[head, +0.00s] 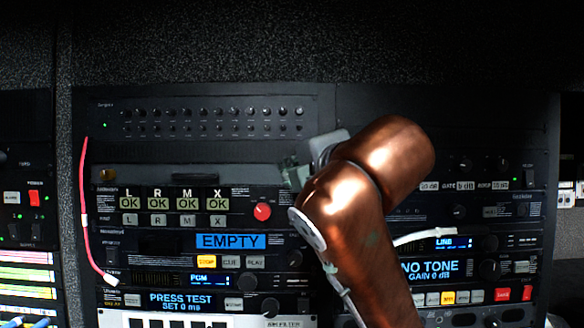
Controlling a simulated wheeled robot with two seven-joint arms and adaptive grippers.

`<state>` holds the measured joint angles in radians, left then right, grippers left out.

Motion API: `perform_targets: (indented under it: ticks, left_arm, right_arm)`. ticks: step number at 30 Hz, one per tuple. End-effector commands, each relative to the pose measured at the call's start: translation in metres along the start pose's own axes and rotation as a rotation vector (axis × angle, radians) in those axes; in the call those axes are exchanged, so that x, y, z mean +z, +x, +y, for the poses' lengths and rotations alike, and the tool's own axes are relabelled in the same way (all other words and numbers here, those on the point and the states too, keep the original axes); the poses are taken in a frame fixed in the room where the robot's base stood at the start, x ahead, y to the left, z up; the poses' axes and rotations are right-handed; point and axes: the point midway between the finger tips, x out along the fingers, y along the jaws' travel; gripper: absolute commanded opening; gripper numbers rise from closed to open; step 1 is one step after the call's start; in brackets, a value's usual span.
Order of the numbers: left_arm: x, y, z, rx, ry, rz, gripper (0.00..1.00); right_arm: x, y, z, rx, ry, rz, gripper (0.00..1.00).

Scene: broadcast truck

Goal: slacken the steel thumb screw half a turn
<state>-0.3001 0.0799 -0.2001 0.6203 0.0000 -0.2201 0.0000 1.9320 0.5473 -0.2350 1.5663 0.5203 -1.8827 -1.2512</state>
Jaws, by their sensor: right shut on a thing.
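My right gripper (294,174) is at the right end of a grey drawer-like panel (195,173) in the rack. Its fingers are shut at the panel face. The steel thumb screw is hidden behind the fingers, so I cannot see how it is turned. My copper-coloured right arm comes up from below and covers the rack to the right of the gripper. A brass-coloured knob or screw (106,175) shows at the panel's left end. My left gripper is not in view.
A black unit with rows of small knobs (212,118) sits just above. Below are OK indicator tiles (172,200), a red knob (262,212) and a blue EMPTY display (231,241). A red cable (84,205) hangs at left; a white cable (424,236) is right of my arm.

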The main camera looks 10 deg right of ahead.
Motion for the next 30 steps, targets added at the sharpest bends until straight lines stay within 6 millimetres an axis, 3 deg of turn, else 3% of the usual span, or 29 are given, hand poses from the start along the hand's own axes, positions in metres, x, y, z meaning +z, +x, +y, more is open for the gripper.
perform_targets:
  ticks: [12,29,30]
  left_arm:
    - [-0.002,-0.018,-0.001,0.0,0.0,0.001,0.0]
    - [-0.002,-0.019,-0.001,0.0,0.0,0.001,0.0]
    - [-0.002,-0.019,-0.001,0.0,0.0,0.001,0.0]
  right_arm:
    - [0.001,-0.001,0.005,-0.064,-0.18,-0.006,0.0]
    - [0.0,-0.001,0.004,-0.075,-0.206,-0.006,0.0]
    - [0.0,-0.001,0.004,-0.075,-0.206,-0.006,0.16]
